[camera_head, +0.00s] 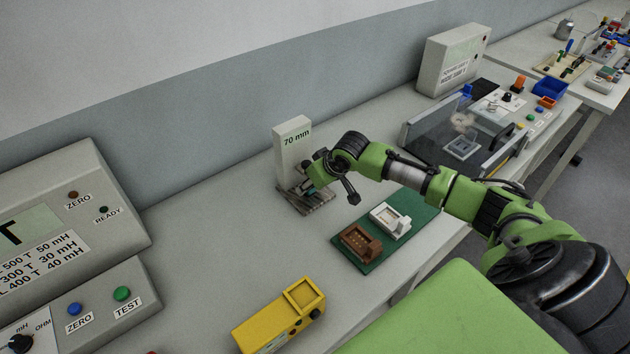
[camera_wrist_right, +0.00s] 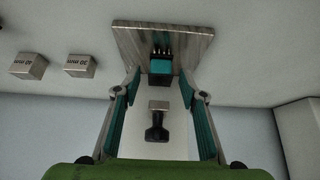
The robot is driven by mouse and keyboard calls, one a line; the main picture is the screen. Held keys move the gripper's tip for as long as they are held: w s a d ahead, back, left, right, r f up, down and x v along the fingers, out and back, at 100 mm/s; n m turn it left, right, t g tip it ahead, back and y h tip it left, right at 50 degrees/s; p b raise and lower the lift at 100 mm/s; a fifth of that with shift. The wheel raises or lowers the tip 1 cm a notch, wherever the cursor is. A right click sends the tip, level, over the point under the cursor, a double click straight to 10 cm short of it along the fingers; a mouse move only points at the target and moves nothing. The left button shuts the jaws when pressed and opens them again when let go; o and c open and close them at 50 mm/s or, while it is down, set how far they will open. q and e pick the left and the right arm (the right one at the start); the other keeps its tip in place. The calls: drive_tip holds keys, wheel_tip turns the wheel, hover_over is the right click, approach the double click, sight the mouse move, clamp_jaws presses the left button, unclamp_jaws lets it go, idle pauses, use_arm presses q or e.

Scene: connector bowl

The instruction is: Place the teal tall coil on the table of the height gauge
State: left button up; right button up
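The height gauge (camera_head: 293,140) stands on the bench with a "70 mm" readout on its upright and a grey metal table (camera_head: 318,207) at its foot. The teal tall coil (camera_wrist_right: 160,67) shows in the right wrist view against the gauge's table (camera_wrist_right: 135,38), with its pins in view. My right gripper (camera_wrist_right: 160,78) is at the gauge; its two fingers are spread, one on each side of the coil, with a gap on both sides. In the head view the right gripper (camera_head: 310,182) largely hides the coil. My left gripper is not in view.
Two small blocks (camera_wrist_right: 28,65) (camera_wrist_right: 80,66) marked in mm sit beside the gauge. A green mat (camera_head: 362,262) carries a brown fixture (camera_head: 358,242) and a white fixture (camera_head: 390,220). A yellow device (camera_head: 280,318) stands in front. A clear-walled station (camera_head: 460,140) is at the right.

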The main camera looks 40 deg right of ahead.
drive_tip(key=b+v, duration=0.1)
drive_tip(key=v, duration=1.1)
drive_tip(key=shift+b, duration=0.3)
drive_tip(key=shift+r, duration=0.15)
